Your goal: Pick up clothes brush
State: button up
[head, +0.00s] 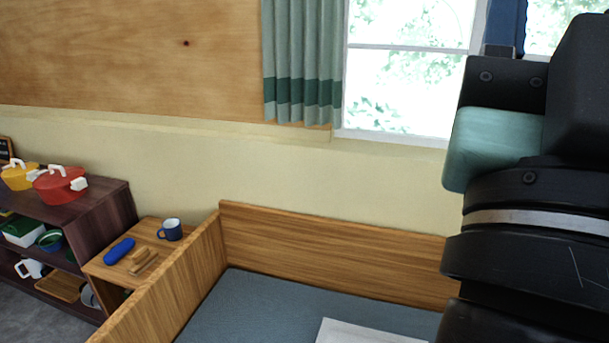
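A small light-brown wooden object (144,262), possibly the clothes brush, lies on a small wooden side table (101,270) at the left of the head view. It is too small for me to make out bristles. A blue rounded oblong object (119,250) lies just left of it, and I cannot tell what that is. A dark blue mug with a white inside (170,230) stands behind them on the same tabletop. My black arm fills the right side, far from the side table. My gripper is not in view.
A wooden-framed bed or bench with a grey-blue surface (262,306) adjoins the side table, its raised side panel alongside. A white sheet (362,333) lies on it. A dark shelf (108,194) with red and yellow pots stands left. A green curtain (303,65) hangs beside the window.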

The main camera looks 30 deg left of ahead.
aim_at(146, 256)
jog(key=k+j+u, duration=0.15)
jog(key=j+u, duration=0.15)
jog(key=k+j+u, duration=0.25)
jog(key=j+u, duration=0.3)
jog(key=k+j, duration=0.1)
jog(key=j, duration=0.45)
jog(key=k+j, duration=0.1)
jog(key=j, duration=0.4)
jog(key=k+j, duration=0.1)
jog(key=j, duration=0.45)
jog(key=k+j, duration=0.15)
jog(key=j, duration=0.35)
